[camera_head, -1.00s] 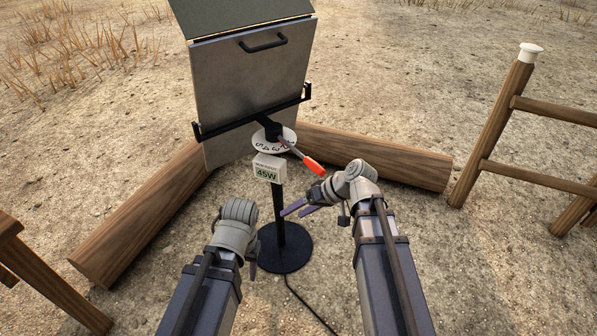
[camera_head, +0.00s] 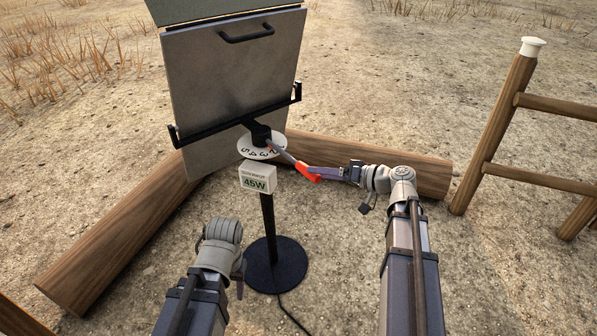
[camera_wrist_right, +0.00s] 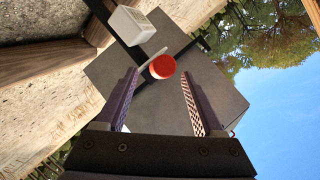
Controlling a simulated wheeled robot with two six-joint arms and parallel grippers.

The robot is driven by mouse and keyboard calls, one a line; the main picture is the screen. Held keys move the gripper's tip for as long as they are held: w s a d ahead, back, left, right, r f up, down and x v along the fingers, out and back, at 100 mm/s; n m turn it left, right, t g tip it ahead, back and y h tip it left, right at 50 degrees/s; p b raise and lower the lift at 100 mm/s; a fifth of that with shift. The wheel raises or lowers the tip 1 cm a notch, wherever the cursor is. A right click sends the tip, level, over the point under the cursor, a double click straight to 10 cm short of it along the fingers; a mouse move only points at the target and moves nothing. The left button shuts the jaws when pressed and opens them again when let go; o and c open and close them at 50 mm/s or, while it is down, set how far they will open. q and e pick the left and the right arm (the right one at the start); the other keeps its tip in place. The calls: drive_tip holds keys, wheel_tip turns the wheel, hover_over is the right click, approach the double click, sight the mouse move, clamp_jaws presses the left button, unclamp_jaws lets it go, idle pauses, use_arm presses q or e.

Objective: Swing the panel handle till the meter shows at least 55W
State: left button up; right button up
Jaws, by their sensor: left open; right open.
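The grey panel (camera_head: 235,85) is tilted on a black stand. Its handle is a metal rod with a red grip (camera_head: 308,173), pointing right and toward me from the hub above the white numbered dial (camera_head: 246,152). The meter (camera_head: 257,179) below the dial reads 45W. My right gripper (camera_head: 329,174) is at the red grip's outer end. In the right wrist view its jaws (camera_wrist_right: 159,80) are open, with the red grip (camera_wrist_right: 162,67) between and slightly beyond the tips, apart from both fingers. My left gripper (camera_head: 240,269) is low, left of the stand base, empty.
The round black stand base (camera_head: 275,265) is on sandy ground with a cable running toward me. Logs (camera_head: 390,165) lie behind the stand on both sides. A wooden rail fence (camera_head: 495,135) stands at right.

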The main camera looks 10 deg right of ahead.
drive_tip(key=b+x, duration=0.2)
drive_tip(key=x, duration=0.5)
drive_tip(key=shift+w+a+f, duration=0.1)
drive_tip(key=shift+w+a, duration=0.1)
drive_tip(key=shift+a, duration=0.05)
clamp_jaws()
idle(0.4)
idle(0.8)
